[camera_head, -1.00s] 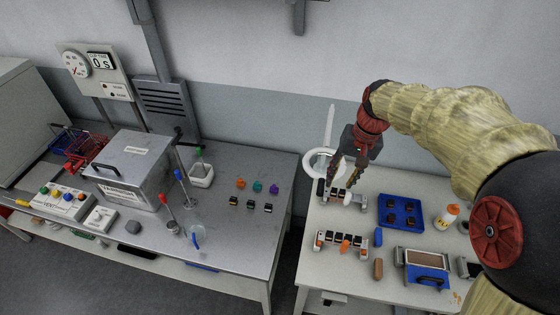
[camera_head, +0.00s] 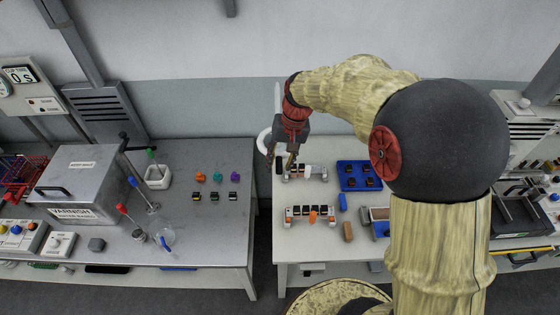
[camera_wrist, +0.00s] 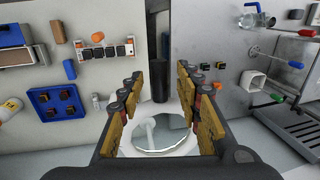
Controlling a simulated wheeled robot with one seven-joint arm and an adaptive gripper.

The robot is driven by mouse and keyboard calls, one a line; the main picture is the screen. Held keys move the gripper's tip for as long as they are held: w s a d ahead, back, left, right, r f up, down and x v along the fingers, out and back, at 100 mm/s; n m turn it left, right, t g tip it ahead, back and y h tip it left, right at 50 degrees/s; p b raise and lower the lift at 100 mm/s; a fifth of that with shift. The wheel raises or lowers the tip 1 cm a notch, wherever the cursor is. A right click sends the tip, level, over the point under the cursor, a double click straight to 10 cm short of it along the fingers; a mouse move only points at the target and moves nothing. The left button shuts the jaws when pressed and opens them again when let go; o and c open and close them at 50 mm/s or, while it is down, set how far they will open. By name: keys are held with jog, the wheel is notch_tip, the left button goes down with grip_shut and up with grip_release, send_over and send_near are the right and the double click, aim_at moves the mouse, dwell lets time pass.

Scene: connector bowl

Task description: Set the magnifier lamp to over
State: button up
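The magnifier lamp (camera_head: 264,142) has a white ring and stands at the back left corner of the right table, with a thin white post behind it. My gripper (camera_head: 281,164) is just right of the ring in the head view and partly covers it. In the wrist view the round lens (camera_wrist: 160,134) shows between and beyond the fingers of my gripper (camera_wrist: 160,78). I cannot tell whether any finger touches the lamp. The lamp's joint is mostly hidden.
A blue tray (camera_head: 346,168) holds dark blocks. The left bench (camera_head: 215,240) carries a varnish box and tools. A gap separates the benches.

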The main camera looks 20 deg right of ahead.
jog(key=c, duration=0.8)
grip_shut()
